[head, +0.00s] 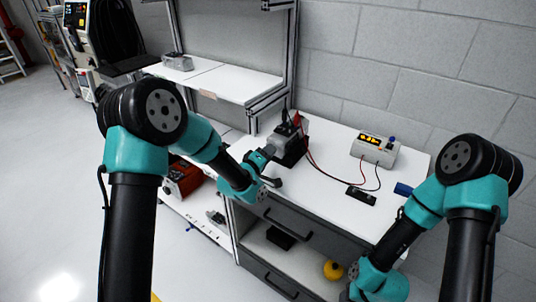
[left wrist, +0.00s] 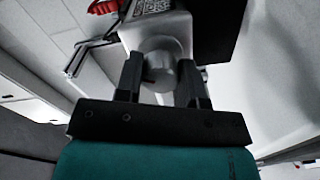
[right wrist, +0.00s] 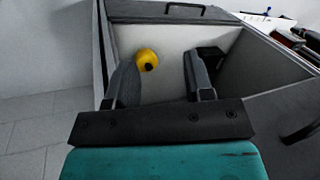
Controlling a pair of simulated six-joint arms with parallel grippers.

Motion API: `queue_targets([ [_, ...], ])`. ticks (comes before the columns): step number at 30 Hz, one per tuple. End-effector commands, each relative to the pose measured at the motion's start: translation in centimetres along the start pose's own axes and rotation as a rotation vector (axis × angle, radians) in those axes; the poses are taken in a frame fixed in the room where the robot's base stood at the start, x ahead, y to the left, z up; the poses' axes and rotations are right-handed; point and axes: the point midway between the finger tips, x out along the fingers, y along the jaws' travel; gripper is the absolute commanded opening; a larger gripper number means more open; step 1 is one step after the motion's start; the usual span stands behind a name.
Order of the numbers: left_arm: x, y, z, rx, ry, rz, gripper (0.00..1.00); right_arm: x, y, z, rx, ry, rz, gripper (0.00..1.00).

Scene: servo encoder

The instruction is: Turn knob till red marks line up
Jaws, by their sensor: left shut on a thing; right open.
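The grey round knob (left wrist: 164,58) sits on the front of the servo unit and shows between my left fingers in the left wrist view. My left gripper (left wrist: 161,66) is shut on it, one finger on each side. A small red mark shows low on the knob's left side, and a red spot shows beside the right finger; I cannot tell how they line up. In the head view the dark servo unit (head: 291,150) stands on the white bench, with my left gripper (head: 262,157) at its front. My right gripper (right wrist: 162,82) is open and empty.
A display box (head: 376,149) with lit digits stands at the back of the bench (head: 325,187), with red and black leads. A small black block (head: 361,195) lies in front of it. A yellow object (right wrist: 147,59) and a black box (right wrist: 212,58) lie below the bench top.

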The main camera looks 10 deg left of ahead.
Motion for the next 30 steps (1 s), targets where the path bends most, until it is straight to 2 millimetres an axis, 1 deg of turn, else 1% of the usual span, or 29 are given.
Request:
queue_targets([
  [9,-0.02,-0.04,-0.01,-0.289,0.0,-0.001,0.12,0.0,0.0,0.0,0.0,0.0,0.0,0.48],
  [15,-0.02,-0.04,0.0,-0.429,0.0,-0.001,0.12,0.0,0.0,0.0,0.0,0.0,0.0,0.48],
  [21,-0.02,-0.05,0.0,-0.509,0.0,-0.001,0.12,0.0,0.0,0.0,0.0,0.0,0.0,0.48],
  [30,-0.02,-0.05,0.0,-0.539,0.001,-0.001,0.12,0.0,0.0,0.0,0.0,0.0,0.0,0.48],
])
